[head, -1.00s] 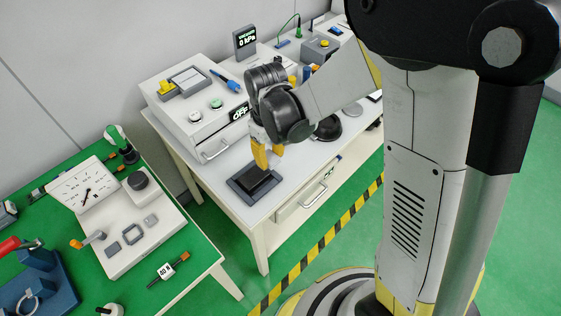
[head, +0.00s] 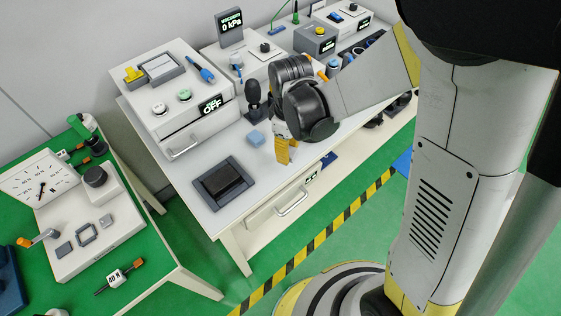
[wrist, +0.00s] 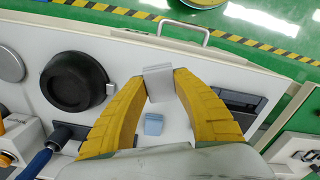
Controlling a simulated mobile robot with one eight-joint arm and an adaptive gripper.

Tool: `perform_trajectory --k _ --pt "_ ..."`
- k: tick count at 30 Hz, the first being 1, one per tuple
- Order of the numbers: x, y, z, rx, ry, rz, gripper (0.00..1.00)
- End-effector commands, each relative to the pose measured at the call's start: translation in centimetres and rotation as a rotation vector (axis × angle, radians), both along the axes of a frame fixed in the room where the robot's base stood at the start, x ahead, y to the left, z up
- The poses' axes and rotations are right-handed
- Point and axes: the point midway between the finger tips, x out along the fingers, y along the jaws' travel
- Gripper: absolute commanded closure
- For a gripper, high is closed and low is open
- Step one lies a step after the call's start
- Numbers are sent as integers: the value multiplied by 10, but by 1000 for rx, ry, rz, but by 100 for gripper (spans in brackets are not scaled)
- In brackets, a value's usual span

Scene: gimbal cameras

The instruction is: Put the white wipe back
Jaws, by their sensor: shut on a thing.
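My gripper (wrist: 159,80) is shut on a small pale grey-white block, which I take to be the white wipe (wrist: 159,84). It sits between the yellow fingertips and appears above the white tabletop. In the head view my gripper (head: 282,151) is over the front part of the white table (head: 215,155), and the wipe is mostly hidden by the fingers. A light blue block (head: 256,138) lies on the table just left of the fingers; it also shows in the wrist view (wrist: 154,124), below the held wipe.
A dark tray with a black block (head: 225,184) lies at the table's front left. A white drawer box (head: 180,105) stands behind it. A black round dish (wrist: 75,82) shows in the wrist view. A green table (head: 150,270) stands at left. Bare tabletop lies between the tray and blue block.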

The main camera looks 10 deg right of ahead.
Motion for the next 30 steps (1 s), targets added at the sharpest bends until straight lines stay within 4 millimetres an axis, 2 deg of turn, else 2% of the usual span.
perform_trajectory --k 1,6,10,16,27,28,30 --pt "5 9 -9 0 0 2 100" --pt "12 22 -16 0 0 0 100" --pt "13 22 -26 0 0 -2 100" --pt "13 22 -56 0 0 -2 100" --pt "13 22 -59 0 0 -2 100" --pt "13 22 -59 0 0 -2 64" --pt "13 22 -58 0 0 -2 48"
